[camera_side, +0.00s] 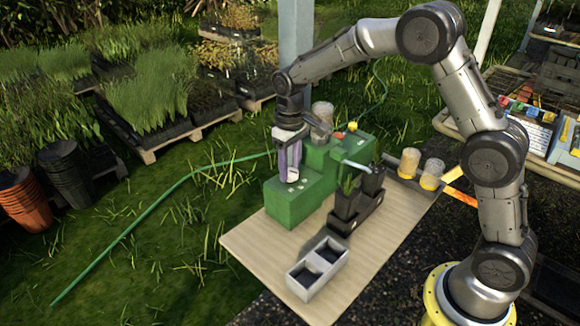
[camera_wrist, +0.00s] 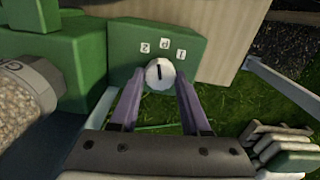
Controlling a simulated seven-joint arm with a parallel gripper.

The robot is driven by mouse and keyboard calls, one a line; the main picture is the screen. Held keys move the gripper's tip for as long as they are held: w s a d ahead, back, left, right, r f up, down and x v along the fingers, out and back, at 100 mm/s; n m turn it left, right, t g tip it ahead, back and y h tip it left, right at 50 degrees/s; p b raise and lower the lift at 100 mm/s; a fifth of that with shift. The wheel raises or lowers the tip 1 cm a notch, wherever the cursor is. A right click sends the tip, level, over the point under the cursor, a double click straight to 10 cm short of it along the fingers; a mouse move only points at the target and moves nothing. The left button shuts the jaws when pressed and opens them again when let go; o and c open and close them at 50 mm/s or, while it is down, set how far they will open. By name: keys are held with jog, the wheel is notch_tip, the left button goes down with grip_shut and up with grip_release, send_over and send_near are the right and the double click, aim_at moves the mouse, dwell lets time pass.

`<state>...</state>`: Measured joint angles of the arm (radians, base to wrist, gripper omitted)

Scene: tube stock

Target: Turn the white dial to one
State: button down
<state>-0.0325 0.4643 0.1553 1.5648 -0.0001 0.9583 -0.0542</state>
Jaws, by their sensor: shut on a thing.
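The white dial (camera_wrist: 160,75) sits on the green block (camera_wrist: 208,48). Its black mark points up in the wrist view, about toward the middle of three small white label tiles (camera_wrist: 163,44). The right tile (camera_wrist: 181,54) seems to read 1, the left one (camera_wrist: 145,47) 2; the middle one looks like 0. My gripper (camera_wrist: 158,80) has its purple fingers on both sides of the dial, shut on it. In the side view, my gripper (camera_side: 289,170) comes down from above onto the dial (camera_side: 292,176) on the low green block (camera_side: 290,208).
A taller green block (camera_side: 325,155) stands behind, with a jar of grains (camera_wrist: 22,95) close left of my fingers in the wrist view. Black pots with plants (camera_side: 346,205), a grey two-cell tray (camera_side: 317,268) and yellow-based jars (camera_side: 431,174) stand nearby. The table's front left (camera_side: 255,250) is clear.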

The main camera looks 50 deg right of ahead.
aim_at(291, 171)
jog(key=m, duration=0.6)
jog(key=shift+r, duration=0.1)
jog(key=m, duration=0.6)
jog(key=shift+d, duration=0.1)
dwell(0.4)
jog(key=shift+c, duration=1.9)
grip_release()
notch_tip(291, 171, up, 14)
